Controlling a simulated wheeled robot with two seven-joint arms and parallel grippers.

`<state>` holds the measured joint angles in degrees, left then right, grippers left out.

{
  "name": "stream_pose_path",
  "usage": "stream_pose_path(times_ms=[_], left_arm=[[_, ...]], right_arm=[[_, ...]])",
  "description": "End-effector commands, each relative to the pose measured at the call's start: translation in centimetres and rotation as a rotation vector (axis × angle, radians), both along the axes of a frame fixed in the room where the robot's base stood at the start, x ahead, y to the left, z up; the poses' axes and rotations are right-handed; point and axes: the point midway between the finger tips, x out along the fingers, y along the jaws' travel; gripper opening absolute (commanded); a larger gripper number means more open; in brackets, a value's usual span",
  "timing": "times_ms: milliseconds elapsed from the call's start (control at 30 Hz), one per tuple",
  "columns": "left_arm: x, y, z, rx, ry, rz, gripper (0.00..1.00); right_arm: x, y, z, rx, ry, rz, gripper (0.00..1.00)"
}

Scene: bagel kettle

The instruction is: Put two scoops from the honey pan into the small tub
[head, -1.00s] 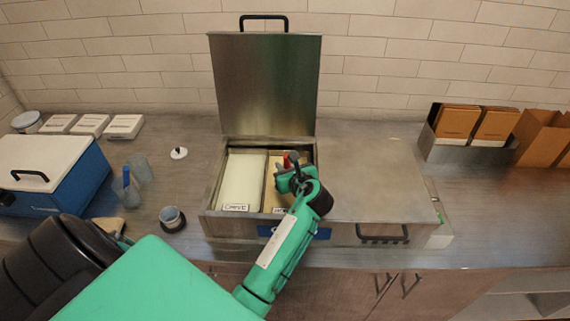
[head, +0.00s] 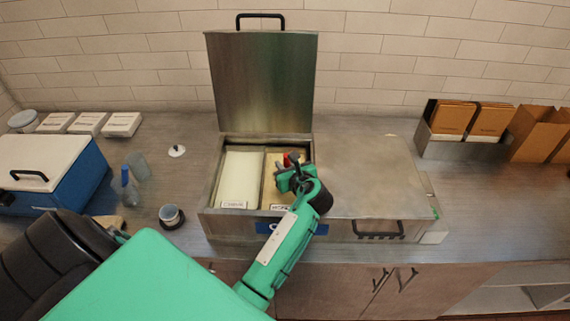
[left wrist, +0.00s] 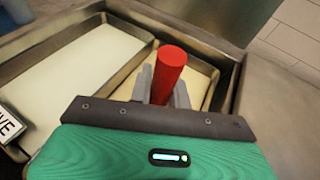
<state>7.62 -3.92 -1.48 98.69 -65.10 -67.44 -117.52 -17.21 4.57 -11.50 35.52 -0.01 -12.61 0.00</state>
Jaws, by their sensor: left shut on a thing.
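My left gripper (head: 289,172) is over the right-hand open pan (head: 271,184) in the steel counter unit. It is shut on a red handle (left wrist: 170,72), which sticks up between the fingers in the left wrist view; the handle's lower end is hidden. This pan holds pale yellowish contents, and its label is partly hidden by my arm, so I cannot read it fully. A small round tub (head: 171,214) with a dark base stands on the counter left of the unit. My right gripper is not in view.
A second pan (head: 241,178), labelled CHIVE, holds pale contents. The raised steel lid (head: 262,85) stands behind the pans. A white knobbed lid (head: 177,151), a blue bottle (head: 128,188) and a blue cooler (head: 60,180) are to the left. A closed steel top (head: 370,175) lies right.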

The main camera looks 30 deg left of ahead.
Motion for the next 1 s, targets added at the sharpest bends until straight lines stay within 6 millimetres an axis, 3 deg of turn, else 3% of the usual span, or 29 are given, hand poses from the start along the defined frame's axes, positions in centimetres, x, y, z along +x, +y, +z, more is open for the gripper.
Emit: stream_pose_path(times_ms=[1000], left_arm=[[-0.1, 3.7, 0.0, 0.000, 0.000, 0.000, 0.00]], right_arm=[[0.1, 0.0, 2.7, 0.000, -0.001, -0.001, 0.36]])
